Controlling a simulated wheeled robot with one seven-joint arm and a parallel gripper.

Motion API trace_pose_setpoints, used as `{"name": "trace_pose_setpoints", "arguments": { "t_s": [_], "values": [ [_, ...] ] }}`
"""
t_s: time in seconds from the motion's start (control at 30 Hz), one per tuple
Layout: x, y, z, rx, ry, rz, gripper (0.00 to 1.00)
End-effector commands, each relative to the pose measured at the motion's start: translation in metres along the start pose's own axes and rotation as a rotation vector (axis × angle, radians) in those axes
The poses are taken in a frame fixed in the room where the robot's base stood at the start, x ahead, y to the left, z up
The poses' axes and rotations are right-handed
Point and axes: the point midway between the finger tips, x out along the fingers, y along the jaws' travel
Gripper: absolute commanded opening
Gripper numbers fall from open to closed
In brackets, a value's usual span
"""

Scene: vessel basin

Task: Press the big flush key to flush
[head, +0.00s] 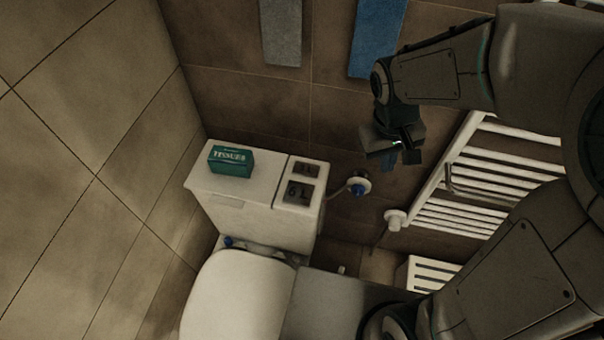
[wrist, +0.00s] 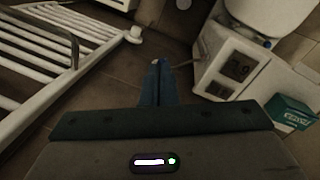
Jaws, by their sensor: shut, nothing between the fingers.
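The white toilet cistern (head: 255,205) stands at the wall with two dark keys on the right end of its top. The larger key, marked 6 L (head: 298,192), is nearer the seat; the smaller key (head: 306,170) is nearer the wall. In the wrist view the big key (wrist: 239,67) and the small key (wrist: 220,90) lie right of the fingers. My gripper (head: 412,155) is shut and empty, to the right of the cistern and apart from both keys. Its closed fingers (wrist: 157,82) point away from the wrist camera. Nothing covers the keys.
A green tissue box (head: 231,161) sits on the cistern's left part. The toilet lid (head: 240,300) is in front. A blue-knobbed valve (head: 358,189) and a white towel radiator (head: 475,190) are to the right. Grey (head: 281,30) and blue (head: 376,35) towels hang above.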

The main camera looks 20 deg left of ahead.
Motion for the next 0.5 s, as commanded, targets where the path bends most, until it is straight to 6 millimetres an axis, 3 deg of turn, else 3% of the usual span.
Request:
{"name": "trace_pose_setpoints", "arguments": {
  "t_s": [0.2, 0.5],
  "values": [
    [0.012, -0.033, -0.032, -0.18, -0.075, 0.091, 0.0],
    [0.034, -0.083, -0.065, -0.425, -0.146, 0.261, 0.0]
  ]
}}
